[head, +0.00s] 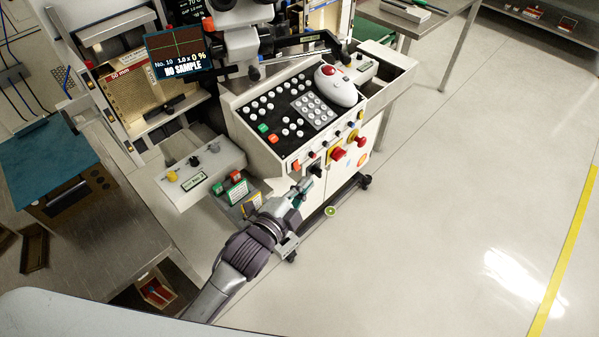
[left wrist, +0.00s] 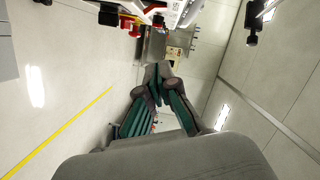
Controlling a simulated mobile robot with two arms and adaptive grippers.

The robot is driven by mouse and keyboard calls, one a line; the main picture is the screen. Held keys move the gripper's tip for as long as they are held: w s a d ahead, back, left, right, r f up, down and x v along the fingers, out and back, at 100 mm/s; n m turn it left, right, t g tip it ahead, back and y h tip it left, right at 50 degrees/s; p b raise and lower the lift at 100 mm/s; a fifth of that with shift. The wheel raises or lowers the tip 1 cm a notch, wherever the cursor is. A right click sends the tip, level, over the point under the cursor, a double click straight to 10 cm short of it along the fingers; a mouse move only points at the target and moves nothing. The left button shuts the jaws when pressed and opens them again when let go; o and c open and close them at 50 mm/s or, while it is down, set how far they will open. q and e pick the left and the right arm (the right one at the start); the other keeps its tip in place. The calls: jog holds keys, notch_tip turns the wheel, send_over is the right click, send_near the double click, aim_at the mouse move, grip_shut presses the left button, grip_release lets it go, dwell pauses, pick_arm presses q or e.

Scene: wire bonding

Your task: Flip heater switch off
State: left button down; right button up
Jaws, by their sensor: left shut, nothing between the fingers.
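The bonding machine's control console (head: 240,125) stands in the middle of the head view. Its front face carries several small switches, among them an orange-red one (head: 296,165) and a black one (head: 315,169). I cannot read which is the heater switch or its position. My left gripper (head: 304,187) is shut and empty, just below and in front of these switches, and hides part of the lower front. No contact with a switch is clear. In the left wrist view the shut fingers (left wrist: 156,84) point toward the machine, whose front parts show at the top. My right gripper is not in view.
Red knobs on yellow plates (head: 337,154) stick out right of the switches. A white box with knobs (head: 200,172) projects at the left, near my left arm. A trackball (head: 336,86) sits on top. Floor (head: 450,190) to the right is clear.

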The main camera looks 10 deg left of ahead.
aim_at(296, 165)
pick_arm(q)
jog(key=w, duration=0.1)
jog(key=w+a+f, duration=0.1)
jog(key=w, duration=0.1)
jog(key=w+f, duration=0.1)
jog(key=shift+w+a+f+p, duration=0.1)
jog(key=shift+w+a+p, duration=0.2)
jog(key=shift+w, duration=0.1)
jog(key=shift+w+a+f+m+b, duration=0.2)
jog(key=shift+m+b, duration=0.15)
jog(key=shift+m, duration=0.15)
jog(key=shift+s, duration=0.1)
